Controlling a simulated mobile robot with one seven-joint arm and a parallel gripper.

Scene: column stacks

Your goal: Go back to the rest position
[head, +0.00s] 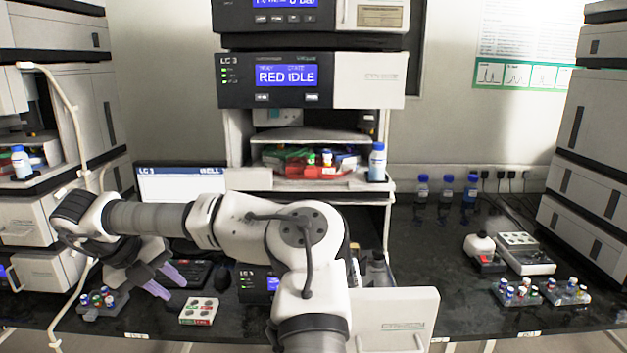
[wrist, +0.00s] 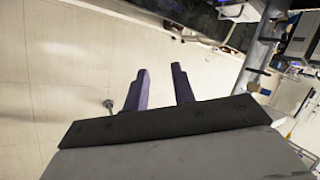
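My gripper (head: 168,282) shows at the left in the head view, at the end of my white arm, which stretches across the middle of the picture. Its two purple fingers are apart with nothing between them. In the wrist view the same two fingers of the gripper (wrist: 160,88) stand apart, with only pale floor seen between and beyond them.
A rack of small vials (head: 103,302) is left of the gripper. A screen (head: 182,186) and the LC 3 stack (head: 312,80) stand behind my arm. An open white drawer front (head: 395,318) juts forward at right. More vial racks (head: 519,292) and blue-capped bottles (head: 446,188) are farther right.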

